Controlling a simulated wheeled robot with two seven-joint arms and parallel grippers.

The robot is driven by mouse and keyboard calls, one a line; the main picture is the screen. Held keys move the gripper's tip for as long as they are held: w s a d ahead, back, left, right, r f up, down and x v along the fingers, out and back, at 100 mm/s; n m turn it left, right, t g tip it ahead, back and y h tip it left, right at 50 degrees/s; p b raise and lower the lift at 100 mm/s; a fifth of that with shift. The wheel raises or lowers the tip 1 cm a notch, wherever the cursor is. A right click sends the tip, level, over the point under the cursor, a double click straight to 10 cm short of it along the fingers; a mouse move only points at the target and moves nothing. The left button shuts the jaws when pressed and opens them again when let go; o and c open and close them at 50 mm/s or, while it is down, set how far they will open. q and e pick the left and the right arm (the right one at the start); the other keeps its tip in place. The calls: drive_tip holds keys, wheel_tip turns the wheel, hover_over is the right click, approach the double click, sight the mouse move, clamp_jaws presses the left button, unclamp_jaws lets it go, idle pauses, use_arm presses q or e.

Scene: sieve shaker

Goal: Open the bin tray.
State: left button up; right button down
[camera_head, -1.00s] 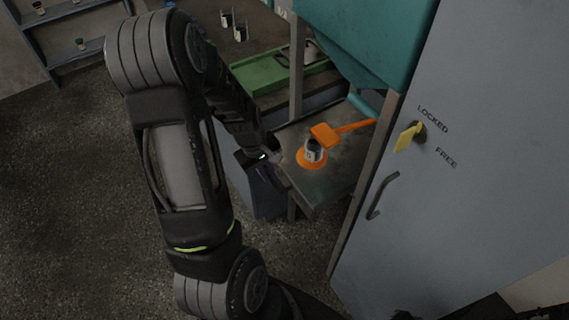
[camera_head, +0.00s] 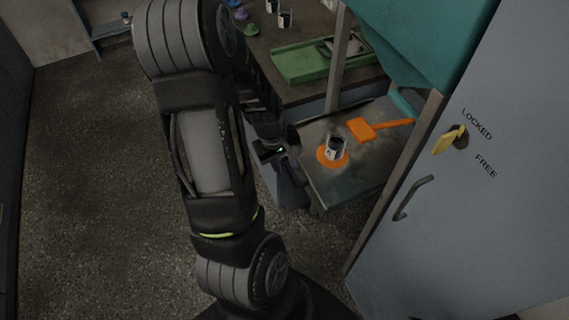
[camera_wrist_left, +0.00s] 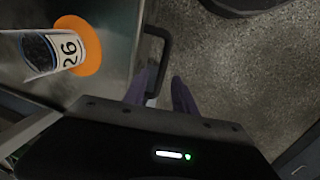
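The bin tray looks to be the grey metal tray (camera_head: 345,188) under the teal hopper (camera_head: 415,45). It carries a small labelled can (camera_head: 336,148) on an orange disc (camera_head: 325,160) and an orange brush (camera_head: 362,130). In the left wrist view a dark bar handle (camera_wrist_left: 160,32) stands out from the tray's edge. My left gripper (camera_head: 292,160) is at the tray's left edge. In the left wrist view its two fingers (camera_wrist_left: 160,92) are apart, with the handle between them; whether they touch it I cannot tell. My right gripper is not in view.
A post (camera_head: 385,215) rises beside the tray. A green tray (camera_head: 300,65) lies on the bench behind. The floor at left is clear.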

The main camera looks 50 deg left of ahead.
use_arm(q)
wheel_tip(320, 180, up, 8)
drive_tip(key=s+p, duration=0.1)
drive_tip(key=shift+s+a+f, duration=0.15)
drive_tip(key=shift+s+a, duration=0.05)
drive_tip(key=shift+a, duration=0.05)
idle(0.8)
